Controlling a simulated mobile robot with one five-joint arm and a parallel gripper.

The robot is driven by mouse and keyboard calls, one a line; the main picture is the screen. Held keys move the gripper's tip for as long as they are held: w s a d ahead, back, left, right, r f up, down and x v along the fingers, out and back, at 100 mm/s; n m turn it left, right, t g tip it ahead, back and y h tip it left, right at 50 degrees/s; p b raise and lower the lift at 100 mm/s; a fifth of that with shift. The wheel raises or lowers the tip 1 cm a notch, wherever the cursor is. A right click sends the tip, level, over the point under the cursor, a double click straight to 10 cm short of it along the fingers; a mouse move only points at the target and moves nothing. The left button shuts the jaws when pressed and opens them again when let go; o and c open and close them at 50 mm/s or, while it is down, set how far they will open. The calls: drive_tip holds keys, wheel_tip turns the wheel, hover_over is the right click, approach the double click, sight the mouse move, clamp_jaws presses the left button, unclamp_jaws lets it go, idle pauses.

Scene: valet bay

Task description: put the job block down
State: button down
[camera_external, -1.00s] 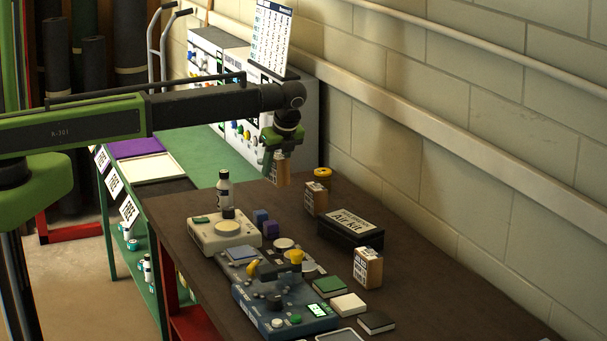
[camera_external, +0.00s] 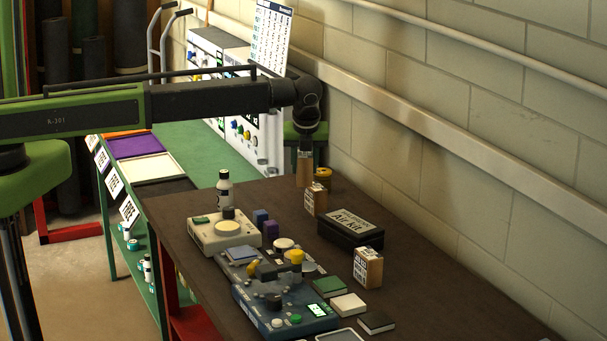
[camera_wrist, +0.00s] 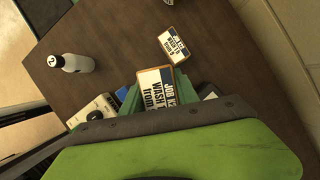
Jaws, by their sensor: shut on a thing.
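My gripper (camera_external: 304,152) is over the far end of the dark brown table (camera_external: 220,280), near the wall. It is shut on a tan job block with a white printed label; the block (camera_external: 304,174) hangs below the jaws. In the wrist view the held job block (camera_wrist: 155,88) sits between the green fingers, its label showing. I cannot tell whether its bottom touches the table. A second, similar labelled block (camera_external: 315,199) stands just in front of it, and it also shows in the wrist view (camera_wrist: 176,45). A third labelled block (camera_external: 368,267) stands nearer the camera.
A black kit box (camera_external: 350,231), a white bottle (camera_external: 224,190), a cream device (camera_external: 222,233) and a blue control unit (camera_external: 280,305) occupy the table. Bare table lies left of the second block.

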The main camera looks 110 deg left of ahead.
drive_tip(key=w+d+r+m+t+p, duration=0.1)
drive_tip(key=w+d+r+m+p, duration=0.15)
drive_tip(key=w+d, duration=0.55)
drive_tip(key=w+d+r+m+t+p, duration=0.1)
drive_tip(key=w+d+r+m+p, duration=0.15)
drive_tip(key=w+d, duration=0.55)
drive_tip(key=b, duration=0.8)
approach(354, 216)
drive_tip(key=shift+w+a+f+n, duration=0.2)
drive_tip(key=shift+a+f+n, duration=0.1)
drive_tip(key=shift+a, duration=0.4)
wheel_tip(354, 216, down, 4)
drive_tip(key=b, duration=0.4)
drive_tip(key=shift+f, duration=0.15)
drive_tip(key=shift+r, duration=0.2)
drive_tip(key=shift+f, duration=0.15)
drive_tip(key=c, duration=0.9)
unclamp_jaws()
